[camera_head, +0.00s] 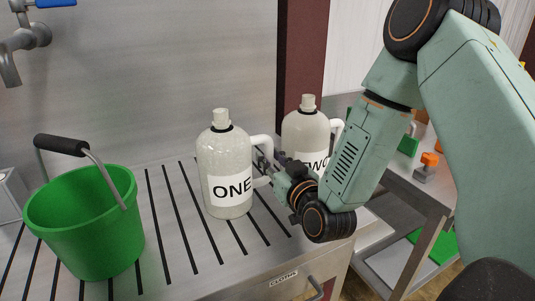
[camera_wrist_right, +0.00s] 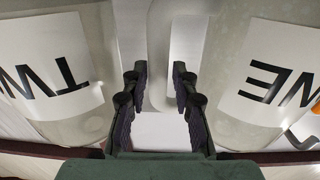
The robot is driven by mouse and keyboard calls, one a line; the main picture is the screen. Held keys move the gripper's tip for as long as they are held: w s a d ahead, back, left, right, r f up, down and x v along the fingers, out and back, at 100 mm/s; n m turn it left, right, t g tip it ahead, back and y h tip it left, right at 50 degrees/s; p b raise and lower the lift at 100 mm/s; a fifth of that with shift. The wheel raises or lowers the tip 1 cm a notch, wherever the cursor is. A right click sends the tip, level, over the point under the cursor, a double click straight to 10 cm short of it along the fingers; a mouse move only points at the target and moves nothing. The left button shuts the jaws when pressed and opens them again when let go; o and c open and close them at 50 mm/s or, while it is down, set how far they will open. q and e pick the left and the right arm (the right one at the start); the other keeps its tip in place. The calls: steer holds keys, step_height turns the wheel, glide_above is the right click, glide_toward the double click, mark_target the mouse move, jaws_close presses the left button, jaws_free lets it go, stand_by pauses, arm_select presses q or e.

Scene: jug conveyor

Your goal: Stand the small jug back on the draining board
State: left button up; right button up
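Two cream jugs with caps and side handles are upright in the head view. Jug ONE (camera_head: 226,160) stands on the grooved draining board (camera_head: 185,235). Jug TWO (camera_head: 304,128) is behind it to the right, its base hidden by my arm. Which one is the small jug is unclear. My right gripper (camera_head: 266,163) is at jug ONE's handle (camera_head: 262,141). In the right wrist view, the fingers of the right gripper (camera_wrist_right: 160,78) are apart, with the white handle (camera_wrist_right: 158,60) between them or just beyond. Contact cannot be told. My left gripper is out of view.
A green bucket (camera_head: 85,225) with a dark-gripped handle stands at the left on the board. A tap (camera_head: 20,45) is at the upper left. A metal side table (camera_head: 405,185) with small coloured objects is at the right. Bare grooved board lies between bucket and jug ONE.

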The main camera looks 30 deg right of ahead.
steer(key=s+p, duration=0.1)
steer(key=s, duration=0.8)
steer(key=shift+s+a, duration=0.2)
steer(key=shift+s, duration=0.15)
steer(key=shift+w, duration=0.15)
steer(key=shift+a, duration=0.1)
